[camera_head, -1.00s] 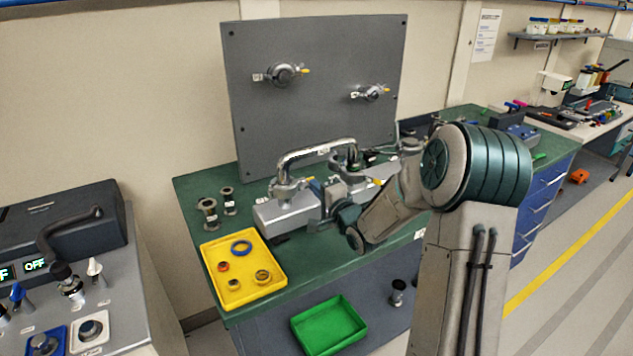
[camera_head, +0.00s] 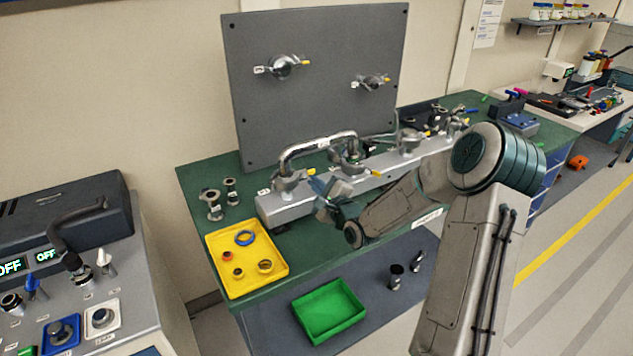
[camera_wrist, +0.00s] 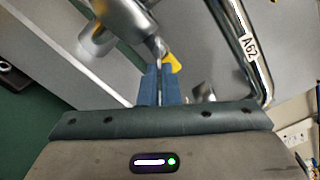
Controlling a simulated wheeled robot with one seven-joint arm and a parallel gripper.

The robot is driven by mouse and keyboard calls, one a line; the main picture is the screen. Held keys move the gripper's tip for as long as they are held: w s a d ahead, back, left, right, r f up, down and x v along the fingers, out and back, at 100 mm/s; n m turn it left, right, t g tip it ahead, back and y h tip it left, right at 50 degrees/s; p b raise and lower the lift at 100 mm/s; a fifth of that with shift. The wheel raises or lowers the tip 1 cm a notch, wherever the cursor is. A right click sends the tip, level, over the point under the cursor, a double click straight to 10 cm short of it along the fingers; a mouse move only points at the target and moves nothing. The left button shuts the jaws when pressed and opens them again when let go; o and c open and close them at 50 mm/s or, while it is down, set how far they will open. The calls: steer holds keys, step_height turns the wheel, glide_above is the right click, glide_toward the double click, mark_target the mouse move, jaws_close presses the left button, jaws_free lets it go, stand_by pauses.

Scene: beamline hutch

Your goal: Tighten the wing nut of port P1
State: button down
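The silver pipe manifold (camera_head: 385,178) lies on the green bench with several clamped ports along its top. My gripper (camera_head: 322,192) is at the left port clamp (camera_head: 291,181); its port label is too small to read. In the wrist view my gripper's blue fingers (camera_wrist: 160,75) are close together with a thin gap. Their tips meet the end of the metal clamp (camera_wrist: 122,22), beside the yellow-tipped wing nut (camera_wrist: 173,63). I cannot tell whether the fingers hold part of the wing nut or are just around it.
A grey panel (camera_head: 315,100) with two ports stands behind. A yellow tray (camera_head: 220,262) with rings and two flanged pieces (camera_head: 212,203) are left. A green bin (camera_head: 330,310) sits lower.

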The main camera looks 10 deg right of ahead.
steer(key=shift+f, duration=0.15)
steer(key=c, duration=1.9)
jaws_free()
steer(key=shift+s, duration=0.1)
steer(key=shift+d, duration=0.1)
steer(key=b+v, duration=0.1)
steer(key=v, duration=1.2)
steer(key=shift+s, duration=0.4)
